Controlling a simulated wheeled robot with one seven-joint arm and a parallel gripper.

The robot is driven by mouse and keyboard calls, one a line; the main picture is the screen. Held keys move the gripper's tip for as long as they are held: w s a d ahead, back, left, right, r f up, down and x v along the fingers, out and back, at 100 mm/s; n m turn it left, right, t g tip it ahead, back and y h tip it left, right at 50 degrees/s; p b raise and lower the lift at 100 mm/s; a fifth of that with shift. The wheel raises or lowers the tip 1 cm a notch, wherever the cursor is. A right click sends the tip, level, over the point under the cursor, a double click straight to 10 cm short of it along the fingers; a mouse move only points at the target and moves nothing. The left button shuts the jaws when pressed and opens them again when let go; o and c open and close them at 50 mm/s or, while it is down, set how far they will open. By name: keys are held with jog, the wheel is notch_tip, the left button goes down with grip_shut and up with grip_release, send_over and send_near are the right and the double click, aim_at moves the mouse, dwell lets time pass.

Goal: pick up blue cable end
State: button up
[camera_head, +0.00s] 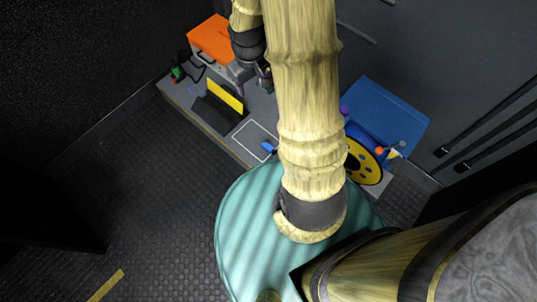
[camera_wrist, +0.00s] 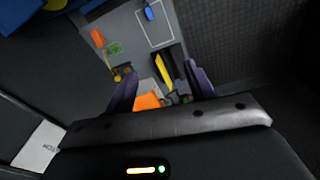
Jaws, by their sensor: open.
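A small blue piece, which looks like the blue cable end (camera_head: 267,146), lies on the grey bench top near its front edge in the head view, at the edge of a white outlined rectangle. In the wrist view the blue piece (camera_wrist: 149,13) is near the top edge, inside or on that outline. No cable can be made out from it. My gripper (camera_head: 264,78) is over the back part of the bench, well apart from the blue piece. In the wrist view its two purple fingers are spread with nothing between them, so my gripper (camera_wrist: 160,68) is open and empty.
An orange box (camera_head: 208,40) stands at the bench's far left. A black holder with a yellow panel (camera_head: 226,95) lies nearer. On the right are a yellow reel (camera_head: 364,165) and a blue case (camera_head: 392,112). My arm hides the bench's middle. Dark walls stand behind.

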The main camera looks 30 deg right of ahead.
jog(key=n+g+b, duration=0.1)
jog(key=n+b, duration=0.1)
jog(key=b, duration=2.1)
send_over(269, 147)
notch_tip(269, 147, down, 38)
jog(key=f, duration=0.1)
jog(key=shift+w+a+r, duration=0.25)
jog(key=shift+a+r, duration=0.1)
jog(key=shift+f, duration=0.1)
notch_tip(269, 147, down, 12)
jog(key=b, duration=0.7)
jog(key=shift+b, duration=0.4)
jog(key=f+b, duration=0.3)
jog(key=shift+s+d+f+b, duration=0.2)
jog(key=shift+d+f+b, duration=0.15)
jog(key=shift+b, duration=0.05)
jog(key=shift+f+b, duration=0.6)
jog(key=shift+f, duration=0.25)
